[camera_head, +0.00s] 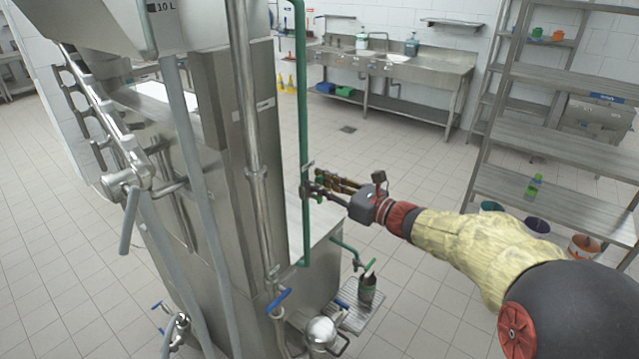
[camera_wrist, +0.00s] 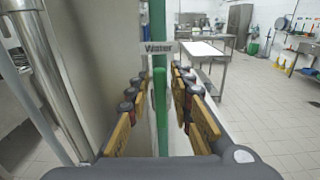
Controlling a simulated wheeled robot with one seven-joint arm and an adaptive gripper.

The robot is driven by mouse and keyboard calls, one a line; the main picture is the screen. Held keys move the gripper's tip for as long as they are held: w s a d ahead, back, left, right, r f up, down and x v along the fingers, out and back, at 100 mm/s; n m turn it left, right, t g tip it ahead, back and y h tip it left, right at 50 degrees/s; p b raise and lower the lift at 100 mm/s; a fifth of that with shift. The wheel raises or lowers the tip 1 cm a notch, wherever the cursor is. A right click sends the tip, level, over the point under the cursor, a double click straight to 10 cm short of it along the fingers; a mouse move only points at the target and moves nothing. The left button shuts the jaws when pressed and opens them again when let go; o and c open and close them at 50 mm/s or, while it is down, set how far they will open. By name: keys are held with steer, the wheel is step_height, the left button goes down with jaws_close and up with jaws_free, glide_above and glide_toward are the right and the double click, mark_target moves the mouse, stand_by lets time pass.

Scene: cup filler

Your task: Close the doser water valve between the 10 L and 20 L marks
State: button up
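The steel doser (camera_head: 222,150) fills the left of the head view, with a "10 L" mark (camera_head: 160,8) at its top; no 20 L mark shows. A green water pipe (camera_head: 303,90) runs down its right side. In the wrist view a "Water" label (camera_wrist: 159,47) crosses the pipe (camera_wrist: 157,20), with a green valve lever (camera_wrist: 161,100) upright below it. My gripper (camera_head: 309,187) is at the pipe, fingers pointing left. In the wrist view my gripper (camera_wrist: 159,80) is open, fingers either side of the lever with gaps visible. The water level is not visible.
A lower green tap (camera_head: 352,250) and a blue-handled valve (camera_head: 278,300) are below. A steel shelf rack (camera_head: 560,150) with cups and buckets stands at right. A sink counter (camera_head: 400,65) is at the back. The tiled floor between is clear.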

jaws_close()
stand_by(0.6)
